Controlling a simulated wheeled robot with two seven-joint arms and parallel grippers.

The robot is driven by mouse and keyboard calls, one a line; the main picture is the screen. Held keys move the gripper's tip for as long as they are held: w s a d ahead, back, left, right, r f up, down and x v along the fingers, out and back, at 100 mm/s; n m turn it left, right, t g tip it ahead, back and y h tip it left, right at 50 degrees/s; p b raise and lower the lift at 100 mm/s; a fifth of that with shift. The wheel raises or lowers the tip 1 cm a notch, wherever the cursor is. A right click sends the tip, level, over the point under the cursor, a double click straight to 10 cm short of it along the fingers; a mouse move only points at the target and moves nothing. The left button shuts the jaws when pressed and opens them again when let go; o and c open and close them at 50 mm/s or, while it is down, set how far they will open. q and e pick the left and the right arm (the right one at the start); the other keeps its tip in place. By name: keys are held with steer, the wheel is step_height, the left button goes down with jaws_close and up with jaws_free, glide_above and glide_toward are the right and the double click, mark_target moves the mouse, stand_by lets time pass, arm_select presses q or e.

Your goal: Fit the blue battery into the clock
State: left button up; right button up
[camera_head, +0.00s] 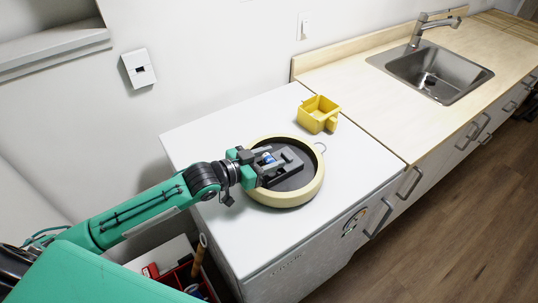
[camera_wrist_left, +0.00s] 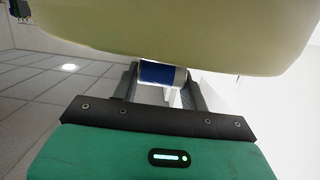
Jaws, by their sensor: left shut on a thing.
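The round clock (camera_head: 301,194) lies back up on the white countertop, with a cream rim, a dark back and a raised dark block in the middle. My left gripper (camera_head: 262,163) reaches over its left part, shut on the blue battery (camera_head: 268,158). In the left wrist view, the battery (camera_wrist_left: 157,73) lies crosswise between the two fingers, blue with a pale end, close to the cream clock rim (camera_wrist_left: 180,35). I cannot tell whether the battery touches the clock's block. My right gripper is out of view.
A yellow open box (camera_head: 318,112) stands behind the clock. The white cabinet top (camera_head: 210,133) is otherwise clear. A wooden counter with a sink (camera_head: 432,72) is at the right. A red container (camera_head: 178,278) with items sits low at the left.

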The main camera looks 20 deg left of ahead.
arm_select(q)
steer(key=shift+f, duration=0.1)
stand_by(0.6)
steer(key=shift+p, duration=0.55)
stand_by(0.5)
steer(key=shift+p, duration=0.3)
stand_by(0.4)
steer(key=shift+f+b, duration=0.45)
steer(key=shift+f, duration=0.35)
steer(key=shift+r, duration=0.15)
steer(key=shift+r+p, duration=0.4)
steer(key=shift+p, duration=0.25)
steer(key=shift+p, duration=0.7)
stand_by(1.5)
steer(key=shift+f+b, duration=0.35)
steer(key=shift+f, duration=0.25)
steer(key=o, duration=1.1)
steer(key=shift+c, duration=0.2)
